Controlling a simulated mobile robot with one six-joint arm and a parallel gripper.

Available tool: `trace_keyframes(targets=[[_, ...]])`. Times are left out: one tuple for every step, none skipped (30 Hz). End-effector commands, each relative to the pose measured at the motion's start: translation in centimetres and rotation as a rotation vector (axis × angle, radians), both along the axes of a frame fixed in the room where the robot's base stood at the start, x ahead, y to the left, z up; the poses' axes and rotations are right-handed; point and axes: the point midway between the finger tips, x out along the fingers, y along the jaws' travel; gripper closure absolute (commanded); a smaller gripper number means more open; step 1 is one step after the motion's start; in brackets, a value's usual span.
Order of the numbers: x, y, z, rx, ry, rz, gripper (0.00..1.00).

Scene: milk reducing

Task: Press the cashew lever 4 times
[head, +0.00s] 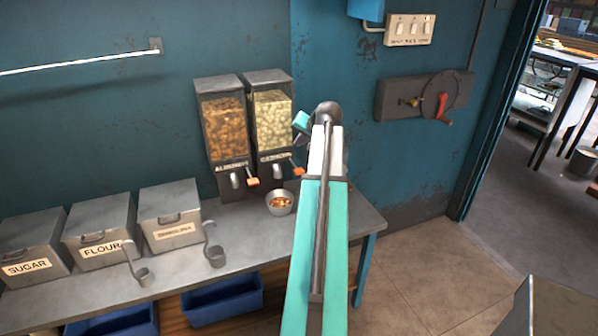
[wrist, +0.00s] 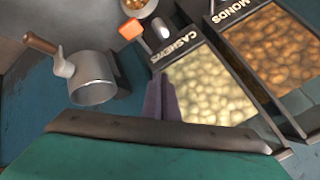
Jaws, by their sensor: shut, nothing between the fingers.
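The cashew dispenser (head: 273,118) stands on the counter against the blue wall, full of pale nuts. Its lever has an orange tip (head: 299,171), partly beside my arm. In the wrist view the dispenser's clear front (wrist: 208,88) and CASHEWS label show upside down, with the orange lever tip (wrist: 131,30) at the top. My gripper (wrist: 160,97) is shut and empty. In that view its dark fingers overlap the left edge of the dispenser front, apart from the lever tip. A metal bowl (head: 279,205) with some nuts sits below the cashew outlet.
The almond dispenser (head: 224,125) stands directly left of the cashew one, with its own orange-tipped lever (head: 252,182). Sugar (head: 30,250) and flour bins (head: 98,230) and hanging scoops are further left.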

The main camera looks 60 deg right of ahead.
Motion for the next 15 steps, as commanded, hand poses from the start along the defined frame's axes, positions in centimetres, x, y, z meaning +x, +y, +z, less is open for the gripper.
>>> trace_keyframes(targets=[[0.0,0.0,-0.1,0.000,0.000,0.000,1.00],[0.0,0.0,-0.1,0.000,0.001,-0.001,1.00],[-0.1,-0.1,-0.3,0.001,0.000,-0.001,1.00],[-0.1,-0.1,-0.4,0.001,0.000,-0.001,1.00],[-0.1,-0.1,-0.5,0.001,0.000,-0.001,1.00],[-0.1,-0.1,-0.7,0.001,0.000,-0.001,1.00],[-0.1,-0.1,-0.9,0.001,0.000,-0.001,1.00],[-0.1,-0.1,-1.1,0.001,0.000,-0.001,1.00],[-0.1,-0.1,-1.4,0.001,0.000,-0.001,1.00],[-0.1,-0.1,-1.6,0.001,0.000,-0.001,1.00],[-0.1,-0.1,-1.8,0.001,0.000,-0.001,1.00],[-0.1,-0.1,-2.2,0.001,0.000,-0.001,1.00],[-0.1,-0.1,-2.5,0.001,0.000,-0.001,1.00],[-0.1,-0.1,-2.8,0.001,0.000,-0.001,1.00],[-0.2,-0.1,-3.2,0.000,0.001,-0.002,1.00]])
